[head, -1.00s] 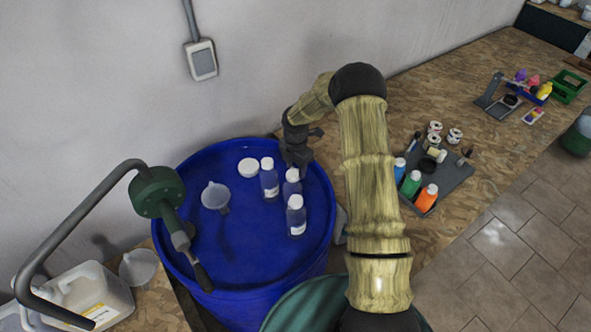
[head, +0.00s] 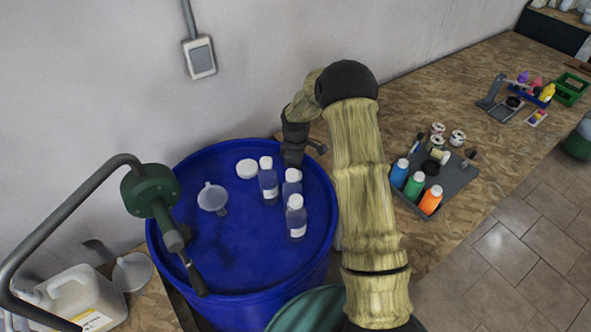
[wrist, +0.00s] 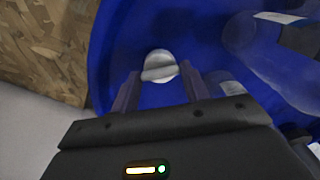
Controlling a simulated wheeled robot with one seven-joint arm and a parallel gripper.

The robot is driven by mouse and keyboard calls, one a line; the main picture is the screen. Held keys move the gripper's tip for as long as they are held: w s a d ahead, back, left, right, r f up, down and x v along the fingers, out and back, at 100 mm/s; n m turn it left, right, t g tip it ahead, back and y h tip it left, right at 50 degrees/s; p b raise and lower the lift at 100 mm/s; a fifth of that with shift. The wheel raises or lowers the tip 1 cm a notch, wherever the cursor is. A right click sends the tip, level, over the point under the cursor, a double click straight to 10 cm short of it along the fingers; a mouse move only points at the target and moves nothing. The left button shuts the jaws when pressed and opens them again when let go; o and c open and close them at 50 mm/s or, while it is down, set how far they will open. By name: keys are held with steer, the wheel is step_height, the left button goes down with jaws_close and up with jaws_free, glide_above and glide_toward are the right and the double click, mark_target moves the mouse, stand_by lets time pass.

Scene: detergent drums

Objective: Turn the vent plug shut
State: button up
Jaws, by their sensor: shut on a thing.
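The vent plug (wrist: 160,64) is a pale round cap with a raised bar across it, set in the blue drum lid near the rim in the wrist view. My gripper (wrist: 160,84) has a finger on each side of the plug's bar, shut on it. In the head view my gripper (head: 292,160) is at the right back of the blue drum (head: 240,265), and the plug is hidden behind the wrist and bottles.
Several clear bottles with white caps (head: 296,220) stand on the lid close to my gripper. A grey tray of coloured bottles (head: 452,180) lies on the bench to the right.

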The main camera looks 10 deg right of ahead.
steer(key=m+b, duration=0.1)
steer(key=m, duration=0.3)
steer(key=shift+a+m, duration=0.1)
steer(key=shift+m, duration=0.2)
steer(key=shift+m+b, duration=0.5)
steer(key=shift+m, duration=1.5)
steer(key=shift+r, duration=0.1)
steer(key=o, duration=1)
step_height(320, 180, up, 17)
steer(key=shift+r+b, duration=0.15)
steer(key=shift+b, duration=1.05)
